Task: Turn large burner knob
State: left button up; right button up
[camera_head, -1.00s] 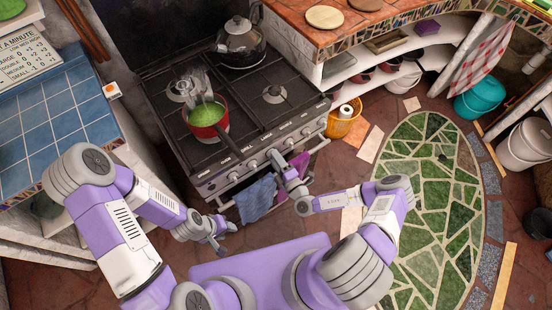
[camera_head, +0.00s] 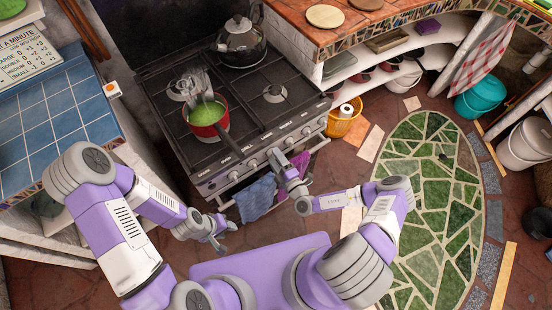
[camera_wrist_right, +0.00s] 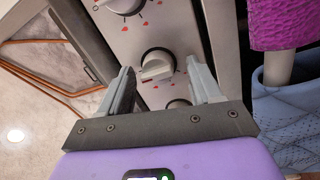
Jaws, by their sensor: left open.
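The stove front (camera_head: 215,185) carries a row of round knobs along its upper edge. My right gripper (camera_head: 276,156) is close to this panel in the head view and hides part of it. In the right wrist view, a white and grey knob (camera_wrist_right: 158,65) with red marks shows beyond the gap between the fingers of my right gripper (camera_wrist_right: 162,82), which are open. I cannot tell if they touch it. A second knob (camera_wrist_right: 125,4) is at the top edge, and another is partly hidden below. My left gripper (camera_head: 225,239) is open and empty, low in front of the stove's left side.
A red pot (camera_head: 206,115) with green contents sits on the hob, its handle reaching the front edge. A kettle (camera_head: 241,42) stands at the back. A blue towel (camera_head: 257,198) and a purple towel (camera_head: 299,162) hang at the front, near my right gripper.

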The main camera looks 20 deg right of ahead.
jog(key=shift+s, duration=0.1)
jog(key=v, duration=0.7)
jog(key=shift+s+p, duration=0.2)
jog(key=shift+p, duration=0.15)
